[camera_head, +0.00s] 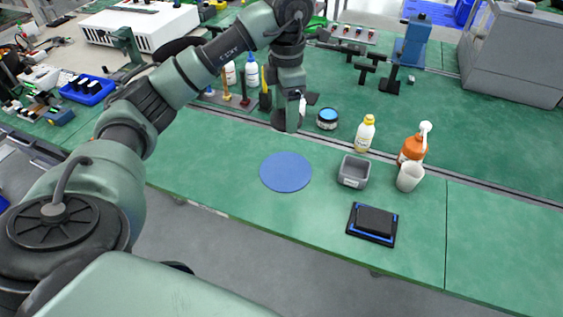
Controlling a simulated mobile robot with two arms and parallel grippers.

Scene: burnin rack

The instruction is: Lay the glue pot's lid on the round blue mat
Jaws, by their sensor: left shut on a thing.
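The round blue mat (286,172) lies flat and bare on the green bench, in the middle of the view. My left gripper (291,126) points down above the bench, behind the mat. It is shut on a dark rounded thing (278,119), which looks like the glue pot's lid; the gripper hides much of it. My right gripper is not in view.
Right of the mat are a grey square bin (354,171), a yellow-capped bottle (365,134), an orange spray bottle (413,148), a white cup (409,177) and a black-and-blue pad (372,223). White bottles (252,72) stand behind my arm. The bench around the mat is clear.

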